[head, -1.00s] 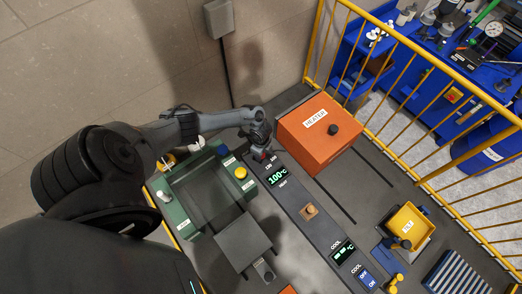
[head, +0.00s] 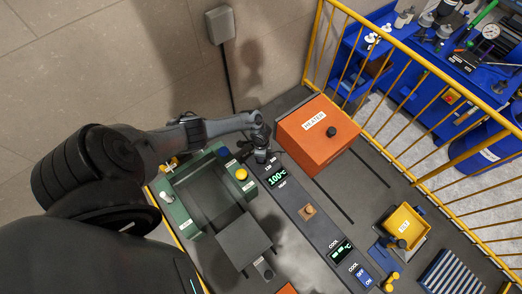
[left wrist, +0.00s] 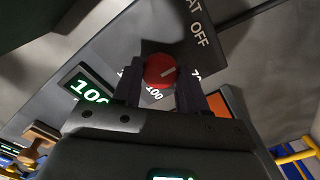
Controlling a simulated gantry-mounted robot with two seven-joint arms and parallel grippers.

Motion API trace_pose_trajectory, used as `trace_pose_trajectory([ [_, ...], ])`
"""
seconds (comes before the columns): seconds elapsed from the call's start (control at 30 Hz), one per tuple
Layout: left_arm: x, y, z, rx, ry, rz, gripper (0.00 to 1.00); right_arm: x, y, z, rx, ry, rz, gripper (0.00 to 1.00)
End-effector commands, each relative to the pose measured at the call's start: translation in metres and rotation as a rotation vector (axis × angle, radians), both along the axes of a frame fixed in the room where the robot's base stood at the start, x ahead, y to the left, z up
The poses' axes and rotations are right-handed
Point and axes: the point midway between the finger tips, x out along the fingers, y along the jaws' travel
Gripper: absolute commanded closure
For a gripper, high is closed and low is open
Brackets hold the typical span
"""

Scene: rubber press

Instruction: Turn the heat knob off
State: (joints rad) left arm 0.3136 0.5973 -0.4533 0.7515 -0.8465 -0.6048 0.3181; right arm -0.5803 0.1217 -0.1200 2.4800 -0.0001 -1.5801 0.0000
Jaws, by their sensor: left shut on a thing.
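The red heat knob (left wrist: 159,70) sits on the dark control panel (head: 292,199). In the left wrist view it is between the two fingers of my left gripper (left wrist: 159,88), which is shut on it. In the head view my left gripper (head: 262,155) is at the panel's upper end and hides the knob. The green heat display (head: 277,180) reads 100°C. My right gripper is not in view.
The orange heater box (head: 315,142) stands right of the gripper. The green press frame (head: 179,212) with a yellow button (head: 241,174) is close on the left. A yellow railing (head: 430,58) runs behind.

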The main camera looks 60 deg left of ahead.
Motion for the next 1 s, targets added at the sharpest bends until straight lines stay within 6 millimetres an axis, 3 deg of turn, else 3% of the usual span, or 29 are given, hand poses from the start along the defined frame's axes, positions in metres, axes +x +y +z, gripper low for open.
trace_pose_trajectory([
  [0.2,0.001,0.0,0.001,-0.001,-0.001,0.001,0.89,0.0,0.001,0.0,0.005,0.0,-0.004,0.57],
  [0.23,0.0,0.0,0.001,-0.001,-0.001,0.001,0.57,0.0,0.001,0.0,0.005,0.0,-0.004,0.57],
  [0.4,0.0,0.0,0.0,-0.001,-0.001,0.0,0.33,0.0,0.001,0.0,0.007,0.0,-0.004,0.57],
  [0.77,0.0,0.0,0.004,-0.001,-0.001,0.0,0.33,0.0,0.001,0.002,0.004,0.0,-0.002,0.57],
  [1.0,0.0,0.001,0.035,0.001,-0.002,-0.002,0.33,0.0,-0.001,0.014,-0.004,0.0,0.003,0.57],
])
